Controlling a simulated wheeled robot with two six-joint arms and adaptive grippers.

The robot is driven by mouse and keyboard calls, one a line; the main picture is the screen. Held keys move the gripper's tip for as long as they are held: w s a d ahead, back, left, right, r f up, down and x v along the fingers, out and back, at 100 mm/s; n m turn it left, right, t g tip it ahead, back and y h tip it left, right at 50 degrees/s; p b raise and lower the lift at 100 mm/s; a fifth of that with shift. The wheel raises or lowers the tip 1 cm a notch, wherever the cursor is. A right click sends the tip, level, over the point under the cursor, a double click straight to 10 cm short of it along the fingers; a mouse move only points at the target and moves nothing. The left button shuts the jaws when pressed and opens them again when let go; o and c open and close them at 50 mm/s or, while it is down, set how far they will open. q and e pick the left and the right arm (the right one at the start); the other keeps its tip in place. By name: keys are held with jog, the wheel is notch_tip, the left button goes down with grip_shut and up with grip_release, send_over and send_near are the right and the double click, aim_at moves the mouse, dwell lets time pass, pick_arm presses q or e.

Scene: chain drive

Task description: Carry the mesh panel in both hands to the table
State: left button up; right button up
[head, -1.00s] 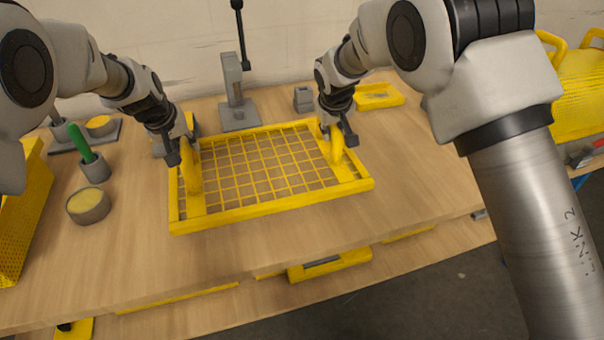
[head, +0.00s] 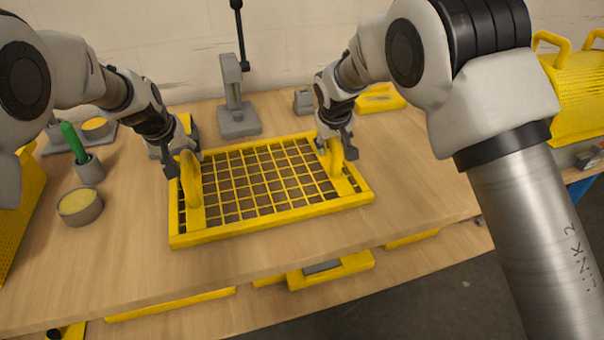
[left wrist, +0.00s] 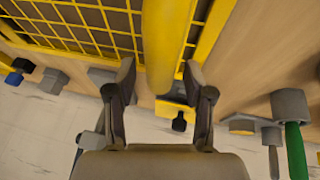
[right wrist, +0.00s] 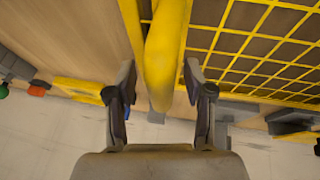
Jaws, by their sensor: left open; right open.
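The yellow-framed mesh panel (head: 272,224) lies flat, apparently resting on the wooden table (head: 330,236), with an upright yellow handle at each end. My left gripper (head: 184,163) is at the left handle (head: 190,182). In the left wrist view this handle (left wrist: 166,45) stands between open fingers, with gaps on both sides. My right gripper (head: 337,149) is at the right handle (head: 337,162). In the right wrist view this handle (right wrist: 165,60) also stands between open fingers, apart from them. The panel's underside is hidden.
A grey stand (head: 238,122) is behind the panel, with a small grey block (head: 303,101) to its right. A yellow tray (head: 380,99) lies at the back right. A round container (head: 80,206) and a green-handled tool (head: 75,142) are at left. The table front is clear.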

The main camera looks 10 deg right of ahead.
jog(key=shift+s+r, duration=0.1)
jog(key=shift+r, duration=0.05)
pick_arm(q)
jog(key=v, duration=1.1)
jog(key=shift+r, duration=0.2)
pick_arm(e)
jog(key=v, duration=1.1)
jog(key=shift+s+r, duration=0.15)
jog(key=shift+r, duration=0.25)
pick_arm(q)
jog(key=shift+s+r, duration=0.1)
jog(key=shift+r, duration=0.05)
pick_arm(e)
jog(key=shift+r, duration=0.1)
